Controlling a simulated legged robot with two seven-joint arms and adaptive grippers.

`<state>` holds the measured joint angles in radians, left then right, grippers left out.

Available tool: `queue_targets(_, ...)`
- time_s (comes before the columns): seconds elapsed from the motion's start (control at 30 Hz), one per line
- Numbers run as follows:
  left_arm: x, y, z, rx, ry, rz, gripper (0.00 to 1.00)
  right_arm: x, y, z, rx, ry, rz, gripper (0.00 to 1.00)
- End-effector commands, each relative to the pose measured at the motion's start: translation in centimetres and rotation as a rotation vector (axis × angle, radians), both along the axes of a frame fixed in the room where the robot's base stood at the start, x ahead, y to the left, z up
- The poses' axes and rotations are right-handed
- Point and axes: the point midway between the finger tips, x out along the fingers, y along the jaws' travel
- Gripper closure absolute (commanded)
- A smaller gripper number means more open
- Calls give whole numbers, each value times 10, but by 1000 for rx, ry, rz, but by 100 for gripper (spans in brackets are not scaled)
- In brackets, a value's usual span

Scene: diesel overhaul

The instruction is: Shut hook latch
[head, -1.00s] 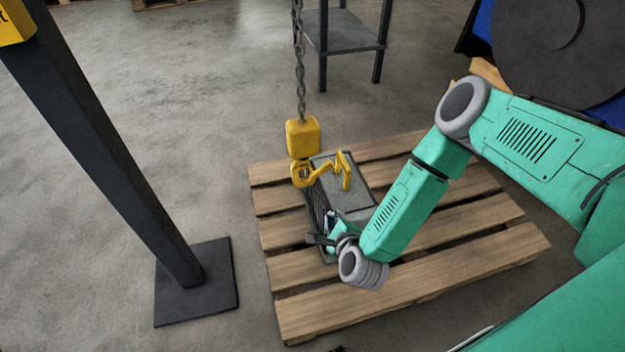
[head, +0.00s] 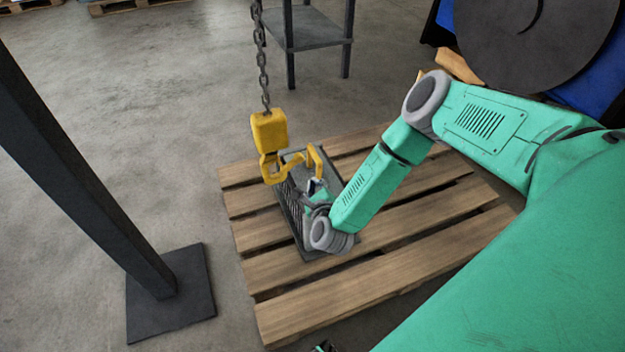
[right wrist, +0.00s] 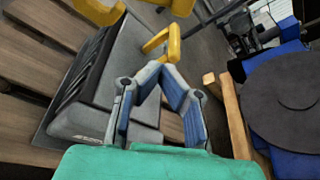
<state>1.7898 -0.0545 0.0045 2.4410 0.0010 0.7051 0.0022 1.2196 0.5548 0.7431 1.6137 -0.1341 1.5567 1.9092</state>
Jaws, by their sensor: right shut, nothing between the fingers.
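A yellow hoist block with a hook (head: 272,165) hangs on a chain in the head view. A yellow angled bar reaches right from the hook and bends down at its end; I cannot tell which part of it is the latch. In the right wrist view, a bent yellow piece (right wrist: 160,44) lies just beyond my fingertips, and more yellow shows at the top edge. My right gripper (right wrist: 159,70) is shut and empty, close to that bent piece; contact cannot be told. In the head view it (head: 315,187) is low beside the yellow bar, partly hidden by its wrist.
A grey and black unit (head: 292,210) with a ribbed side stands on a wooden pallet (head: 370,262) below the hook. A dark post with a square base (head: 172,300) stands at left. A grey shelf stand (head: 308,30) and a blue machine with a dark disc (head: 540,40) are behind.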

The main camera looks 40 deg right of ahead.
Motion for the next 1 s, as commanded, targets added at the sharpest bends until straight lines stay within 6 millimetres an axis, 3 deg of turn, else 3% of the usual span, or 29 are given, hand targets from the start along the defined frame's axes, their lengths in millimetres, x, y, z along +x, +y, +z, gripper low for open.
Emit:
queue_targets(0.3,0,0,-27,0,1,0,100,60,-28,-20,-2,-3,-1,100)
queue_targets(0.4,-1,0,-24,0,1,0,100,60,-14,-1,1,-2,3,100)
queue_targets(0.57,0,0,-24,0,0,0,100,62,-6,12,0,-1,1,100)
queue_targets(1.0,0,0,-24,0,0,0,100,62,-4,16,-1,0,0,100)
